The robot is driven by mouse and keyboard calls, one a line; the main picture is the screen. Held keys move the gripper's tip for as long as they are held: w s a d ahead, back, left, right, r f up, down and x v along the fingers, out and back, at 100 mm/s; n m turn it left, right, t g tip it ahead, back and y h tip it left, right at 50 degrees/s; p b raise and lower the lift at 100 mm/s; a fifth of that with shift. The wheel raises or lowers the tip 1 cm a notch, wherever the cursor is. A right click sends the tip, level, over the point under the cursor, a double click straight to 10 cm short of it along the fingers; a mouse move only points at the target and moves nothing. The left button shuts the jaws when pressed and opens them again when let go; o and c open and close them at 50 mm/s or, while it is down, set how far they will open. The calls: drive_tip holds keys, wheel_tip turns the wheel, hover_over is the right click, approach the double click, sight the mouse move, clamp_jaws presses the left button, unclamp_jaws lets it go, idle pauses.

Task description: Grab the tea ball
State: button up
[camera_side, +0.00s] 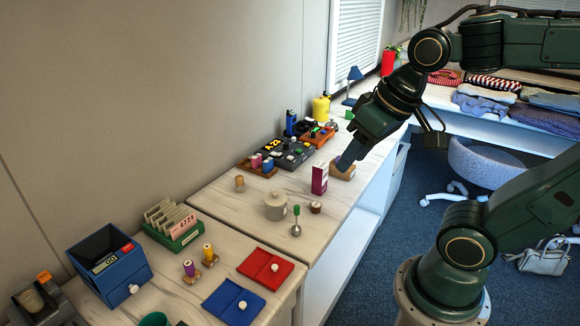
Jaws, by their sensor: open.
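A small silver ball with a green-tipped stem (296,230), which looks like the tea ball, rests on the pale work table near its right edge. It is just right of and below a lidded cream pot (275,207). My gripper (344,164) is up and to the right of it, pointing down and left, well apart from it. The gripper is open, and I see nothing held in it. Its tips are over or beside a small wooden box (346,174); I cannot tell if they touch it.
A small brown cup (316,207) is right of the ball. A dark switch panel (289,154) lies behind. Red (265,268) and blue (233,302) flat cases lie in front.

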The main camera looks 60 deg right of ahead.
drive_tip(key=w+d+f+m+g, duration=0.2)
drive_tip(key=w+d+f+m, duration=0.1)
drive_tip(key=w+m, duration=0.3)
drive_tip(key=m+g, duration=0.3)
drive_tip(key=m, duration=0.7)
hover_over(298, 207)
wheel_tip(298, 207, down, 15)
drive_tip(key=shift+f, duration=4.5)
drive_tip(key=shift+f, duration=0.15)
drive_tip(key=shift+w+f, duration=0.2)
drive_tip(key=shift+f, duration=2.25)
